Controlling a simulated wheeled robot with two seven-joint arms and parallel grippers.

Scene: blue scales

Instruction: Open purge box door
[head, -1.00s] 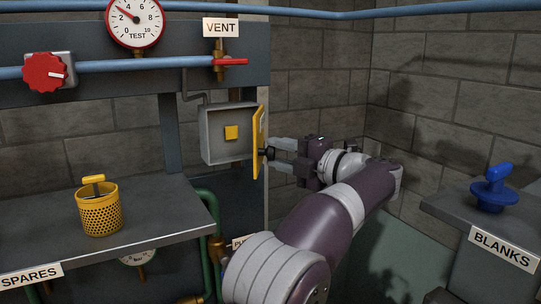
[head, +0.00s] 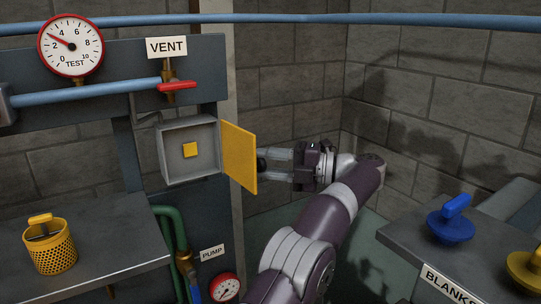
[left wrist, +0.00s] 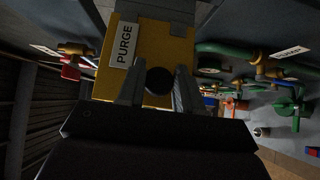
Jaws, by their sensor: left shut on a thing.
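The purge box (head: 170,168) is a grey open-fronted box on the panel, with a small yellow block (head: 190,150) inside. Its yellow door (head: 239,156) stands swung wide open to the right. In the left wrist view the door (left wrist: 178,45) carries a PURGE label (left wrist: 123,45). My left gripper (head: 266,163) is at the outer face of the door, shut on its dark round knob (left wrist: 159,81). In the left wrist view the fingers (left wrist: 158,90) lie on both sides of the knob. My right gripper is not in view.
Above the box are the red VENT valve handle (head: 177,86) and a blue pipe (head: 95,91). A yellow perforated basket (head: 50,250) stands on the left shelf. A blue plug (head: 451,222) stands on the BLANKS shelf at right. Open space lies around the door.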

